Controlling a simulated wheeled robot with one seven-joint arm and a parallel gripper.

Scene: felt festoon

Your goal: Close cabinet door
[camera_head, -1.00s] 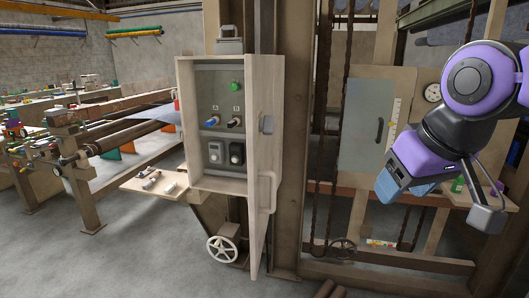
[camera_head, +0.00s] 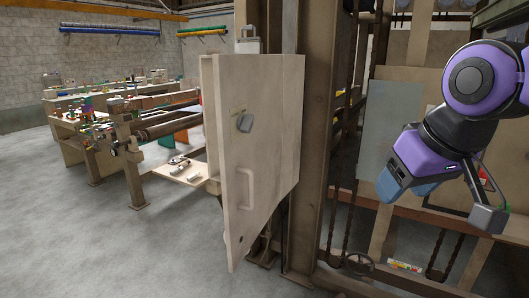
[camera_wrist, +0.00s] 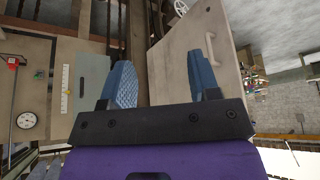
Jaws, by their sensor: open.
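The cabinet door (camera_head: 262,130) is a tall beige panel standing open, its outer face towards me in the head view. My gripper (camera_head: 410,190) is at the right in the head view, apart from the door. In the wrist view its two blue fingers (camera_wrist: 160,80) are spread with nothing between them.
A brown steel post (camera_head: 317,130) stands just right of the door. A small shelf (camera_head: 188,172) with loose items juts out behind the door's left side. Chains and a frame with a grey panel (camera_head: 378,130) are at the right. The floor (camera_head: 120,250) at the left is clear.

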